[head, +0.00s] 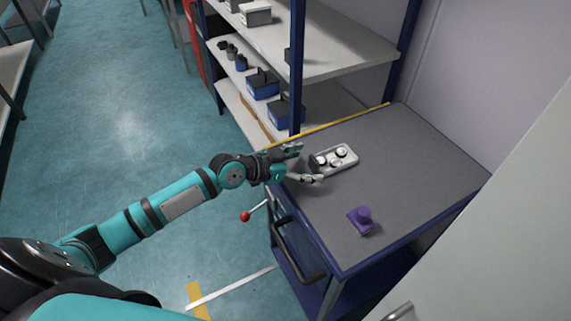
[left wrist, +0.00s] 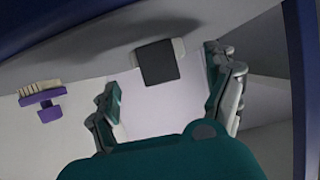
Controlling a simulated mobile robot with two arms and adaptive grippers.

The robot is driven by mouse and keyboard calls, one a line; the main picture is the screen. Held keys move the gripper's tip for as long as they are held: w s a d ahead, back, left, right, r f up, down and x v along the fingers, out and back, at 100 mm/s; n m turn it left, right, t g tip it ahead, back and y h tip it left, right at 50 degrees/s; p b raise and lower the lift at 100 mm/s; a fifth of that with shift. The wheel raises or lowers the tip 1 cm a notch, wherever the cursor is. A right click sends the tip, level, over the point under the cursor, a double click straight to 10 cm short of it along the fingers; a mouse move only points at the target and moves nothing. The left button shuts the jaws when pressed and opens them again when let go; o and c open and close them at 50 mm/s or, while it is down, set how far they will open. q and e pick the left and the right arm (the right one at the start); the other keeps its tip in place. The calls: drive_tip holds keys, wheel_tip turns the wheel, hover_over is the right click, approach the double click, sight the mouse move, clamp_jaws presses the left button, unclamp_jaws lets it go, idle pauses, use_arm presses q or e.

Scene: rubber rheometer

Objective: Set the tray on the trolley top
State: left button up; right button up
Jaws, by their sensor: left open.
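The light grey tray (head: 345,169) holds a few round pieces and lies on the dark grey trolley top (head: 400,205), near its far left edge. A dark block (head: 314,162) shows at the tray's left end, and a dark block with pale ends also shows in the left wrist view (left wrist: 158,63). My left gripper (head: 307,164) is open beside that end, its fingers on either side of the dark block. In the left wrist view the open fingers (left wrist: 168,95) show a gap below the block, with nothing held. My right gripper is out of view.
A purple brush-like tool (head: 362,219) lies on the trolley's near part; it also shows in the left wrist view (left wrist: 40,103). A shelf rack (head: 340,45) with boxes stands behind. The trolley has a dark handle (head: 300,255). Its right part is bare.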

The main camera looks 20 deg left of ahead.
use_arm(q)
drive_tip(key=b+v, duration=0.1)
drive_tip(key=v, duration=0.8)
drive_tip(key=shift+s+a, duration=0.2)
drive_tip(key=shift+s, duration=0.1)
drive_tip(key=shift+r, duration=0.1)
